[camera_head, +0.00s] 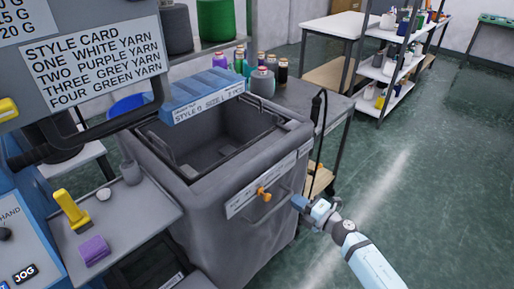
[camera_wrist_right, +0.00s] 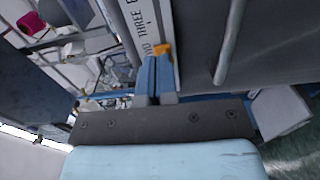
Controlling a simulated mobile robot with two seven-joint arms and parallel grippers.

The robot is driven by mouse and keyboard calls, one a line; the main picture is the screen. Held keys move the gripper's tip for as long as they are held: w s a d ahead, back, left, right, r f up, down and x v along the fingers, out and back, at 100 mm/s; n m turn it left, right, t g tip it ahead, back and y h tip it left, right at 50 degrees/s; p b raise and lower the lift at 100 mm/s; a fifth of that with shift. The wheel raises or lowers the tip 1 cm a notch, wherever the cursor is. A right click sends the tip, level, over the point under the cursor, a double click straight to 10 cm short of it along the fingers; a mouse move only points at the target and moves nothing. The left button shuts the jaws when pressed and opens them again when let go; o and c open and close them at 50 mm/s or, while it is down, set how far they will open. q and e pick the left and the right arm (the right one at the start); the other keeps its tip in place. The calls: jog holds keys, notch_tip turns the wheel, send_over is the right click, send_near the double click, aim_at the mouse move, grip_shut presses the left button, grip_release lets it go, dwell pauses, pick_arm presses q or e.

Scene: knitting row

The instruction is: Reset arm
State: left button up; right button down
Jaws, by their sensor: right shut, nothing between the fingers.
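My right arm (camera_head: 368,262) reaches in from the lower right in the head view. Its gripper (camera_head: 300,203) is beside the front face of a grey bin (camera_head: 232,241), to the right of the bin's orange knob (camera_head: 263,194). In the right wrist view the two blue fingers (camera_wrist_right: 156,72) are together with nothing between them. The orange knob (camera_wrist_right: 163,49) shows just beyond the fingertips there. I cannot tell whether the fingers touch the bin. My left gripper is not in view.
A blue labelled box (camera_head: 203,97) sits on the bin's back rim. Several yarn cones (camera_head: 263,82) stand behind it. A grey side shelf (camera_head: 128,222) holds a purple block (camera_head: 94,250) and a yellow-handled tool (camera_head: 71,209). The green floor (camera_head: 440,190) at right is open.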

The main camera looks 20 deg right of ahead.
pick_arm(q)
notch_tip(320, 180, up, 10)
jog(key=p, duration=1.1)
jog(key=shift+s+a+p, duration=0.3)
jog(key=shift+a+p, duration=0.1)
pick_arm(e)
jog(key=s+a+r+m+g+h, duration=0.1)
jog(key=s+a+m+g+h, duration=0.1)
jog(key=s+a+m, duration=0.5)
jog(key=s+a+r+m+g+h, duration=0.1)
jog(key=s+a+m+g, duration=0.2)
jog(key=s+a+m, duration=0.5)
jog(key=s+m, duration=0.4)
jog(key=s, duration=0.2)
jog(key=shift+s+r+m+g+h, duration=0.2)
jog(key=shift+m+g+h, duration=0.1)
jog(key=shift+h, duration=0.1)
